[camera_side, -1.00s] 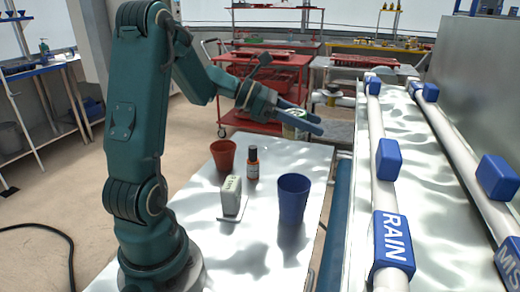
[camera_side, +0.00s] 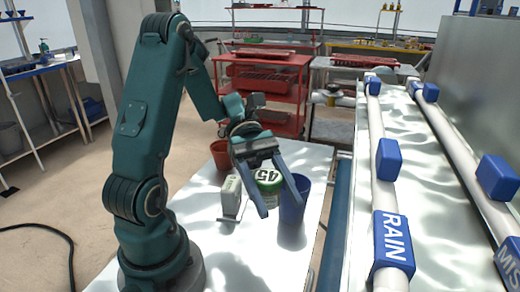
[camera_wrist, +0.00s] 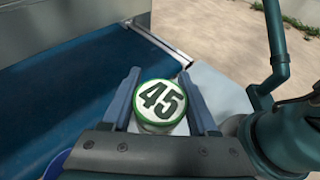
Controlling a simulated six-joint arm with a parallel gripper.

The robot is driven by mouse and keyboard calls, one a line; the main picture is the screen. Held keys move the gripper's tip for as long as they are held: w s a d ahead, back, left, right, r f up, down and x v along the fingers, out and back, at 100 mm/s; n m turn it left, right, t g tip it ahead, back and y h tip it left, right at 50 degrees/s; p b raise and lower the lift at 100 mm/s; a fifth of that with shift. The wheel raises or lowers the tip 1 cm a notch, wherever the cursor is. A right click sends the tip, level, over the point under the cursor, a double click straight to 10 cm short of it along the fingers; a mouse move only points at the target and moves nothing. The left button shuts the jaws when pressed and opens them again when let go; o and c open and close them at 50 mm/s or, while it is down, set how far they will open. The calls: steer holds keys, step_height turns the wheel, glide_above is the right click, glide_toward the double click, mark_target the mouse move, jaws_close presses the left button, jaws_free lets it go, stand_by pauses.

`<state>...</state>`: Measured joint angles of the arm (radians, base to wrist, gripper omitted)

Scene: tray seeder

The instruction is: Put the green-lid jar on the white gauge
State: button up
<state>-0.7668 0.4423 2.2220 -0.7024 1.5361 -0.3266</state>
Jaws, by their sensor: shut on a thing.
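The green-lid jar (camera_side: 268,178) has a white top marked 45 with a green rim. My gripper (camera_side: 281,205) is shut on it, one blue finger on either side. In the wrist view the jar (camera_wrist: 160,102) sits between the fingers of my gripper (camera_wrist: 160,72), its lid facing the camera. The white gauge (camera_side: 231,194), a small pale block with a thin plate at its foot, stands on the white table, left of my gripper in the side view. The held jar appears above the table, between the gauge and the blue cup; its lower part is hard to see.
A blue cup (camera_side: 292,205) stands close behind my right finger. A terracotta pot (camera_side: 219,153) stands behind the gauge. The front of the white table (camera_side: 250,258) is clear. White pipes with blue blocks (camera_side: 393,240) run along the right.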

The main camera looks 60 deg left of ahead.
steer(key=s+a+f+m+g+y, duration=0.5)
steer(key=s+a+m+g+y, duration=0.55)
steer(key=m, duration=0.55)
steer(key=s+a+r+m+t+y, duration=0.3)
steer(key=s+a+r+m+y, duration=0.1)
steer(key=a+r+m+y, duration=0.85)
steer(key=y, duration=0.2)
glide_above(232, 196)
steer(key=a, duration=0.6)
step_height(232, 196, down, 8)
steer(key=f, duration=0.1)
steer(key=shift+s+d+f+t, duration=0.1)
steer(key=shift+s+f+t, duration=0.05)
steer(key=shift+f, duration=0.75)
steer(key=shift+s+f+t, duration=0.1)
steer(key=shift+s+f, duration=0.05)
steer(key=shift+f, duration=0.7)
steer(key=shift+f, duration=0.1)
steer(key=o, duration=1.4)
